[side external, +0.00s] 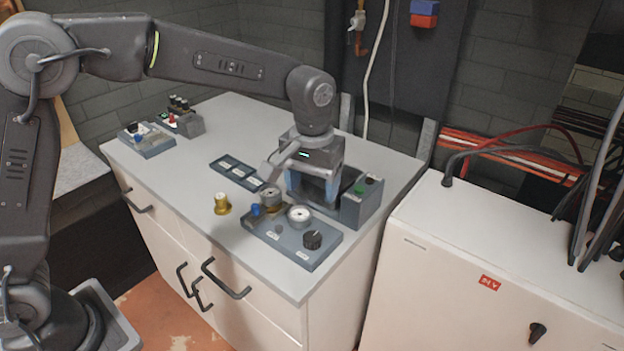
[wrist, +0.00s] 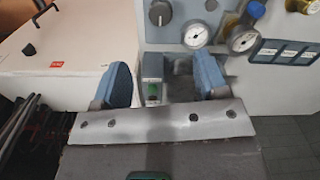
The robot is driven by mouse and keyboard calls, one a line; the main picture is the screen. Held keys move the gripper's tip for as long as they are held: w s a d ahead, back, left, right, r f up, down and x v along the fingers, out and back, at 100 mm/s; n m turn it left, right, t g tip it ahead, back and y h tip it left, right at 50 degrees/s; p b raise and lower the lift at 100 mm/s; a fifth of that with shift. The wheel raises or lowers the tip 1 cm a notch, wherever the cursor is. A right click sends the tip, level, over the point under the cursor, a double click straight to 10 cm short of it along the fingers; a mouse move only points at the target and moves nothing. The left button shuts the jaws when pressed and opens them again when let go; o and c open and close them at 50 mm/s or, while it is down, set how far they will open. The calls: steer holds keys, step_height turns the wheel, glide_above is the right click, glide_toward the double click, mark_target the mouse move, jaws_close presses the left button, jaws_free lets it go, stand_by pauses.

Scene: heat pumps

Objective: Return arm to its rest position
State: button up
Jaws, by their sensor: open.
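My gripper (side external: 305,190) hangs from my arm over the right part of the grey cabinet top (side external: 200,145). In the wrist view its two blue finger pads (wrist: 160,84) stand wide apart with nothing held between them. Below it is a grey gauge panel (side external: 320,247) with a black knob (side external: 313,240), round gauges (side external: 299,215) and a blue valve knob (side external: 255,209). A grey box with a green button (side external: 359,189) stands beside the gripper; in the wrist view this box (wrist: 154,70) shows between the fingers. I cannot tell whether the gripper touches it.
A brass fitting (side external: 222,204) stands on the cabinet top, near a dark labelled strip (side external: 236,172). Small control boxes (side external: 150,140) stand at the far left. A white cabinet (side external: 480,260) with cables stands at right. The front left of the top is clear.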

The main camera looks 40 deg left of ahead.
steer(key=shift+r, duration=0.35)
steer(key=s+a+r+m+t, duration=0.1)
steer(key=s+a+r+t, duration=0.2)
steer(key=s+a+r, duration=0.6)
steer(key=s+a+f+t, duration=0.1)
steer(key=s, duration=0.6)
steer(key=s+a+f+m+t, duration=0.1)
steer(key=s+a+f, duration=0.1)
steer(key=s, duration=0.5)
steer(key=shift+t, duration=0.3)
steer(key=shift+f, duration=0.1)
steer(key=shift+c, duration=0.4)
